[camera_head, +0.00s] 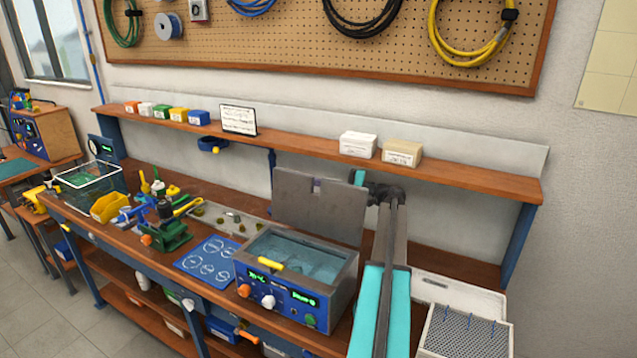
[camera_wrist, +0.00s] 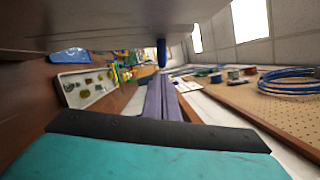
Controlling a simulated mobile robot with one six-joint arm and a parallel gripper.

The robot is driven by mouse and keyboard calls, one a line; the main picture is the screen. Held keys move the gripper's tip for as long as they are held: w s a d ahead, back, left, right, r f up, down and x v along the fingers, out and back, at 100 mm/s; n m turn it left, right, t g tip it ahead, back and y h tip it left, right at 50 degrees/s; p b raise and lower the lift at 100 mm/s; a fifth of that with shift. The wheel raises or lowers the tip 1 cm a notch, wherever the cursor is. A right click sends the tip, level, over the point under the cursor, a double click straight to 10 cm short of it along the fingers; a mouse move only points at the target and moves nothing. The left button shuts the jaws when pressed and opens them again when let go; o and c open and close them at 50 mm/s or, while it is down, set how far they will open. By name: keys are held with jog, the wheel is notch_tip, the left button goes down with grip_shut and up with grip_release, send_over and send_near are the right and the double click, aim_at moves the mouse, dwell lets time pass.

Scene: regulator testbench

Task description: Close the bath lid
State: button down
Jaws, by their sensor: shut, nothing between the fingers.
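The bath (camera_head: 290,275) is a grey box with a blue control front, standing on the bench and holding clear bluish water. Its grey lid (camera_head: 320,212) stands open, nearly upright, at the back edge of the bath. My arm reaches up past the right side of the bath and bends in behind the lid. In the wrist view, my gripper (camera_wrist: 163,100) shows shut, its fingers together with nothing held. The lid fills the top left of the wrist view (camera_wrist: 90,25), close beside the fingers; contact cannot be told. In the head view, the lid hides most of the gripper.
A wooden shelf (camera_head: 300,145) with small boxes runs along the wall behind the lid. A blue mat (camera_head: 208,262) lies left of the bath. A tray of small parts (camera_head: 225,220) and green fixtures (camera_head: 165,235) stand farther left. A perforated rack (camera_head: 465,332) is at right.

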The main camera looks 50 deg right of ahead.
dwell(0.3)
jog(key=shift+s+a+r, duration=0.1)
jog(key=shift+a, duration=0.1)
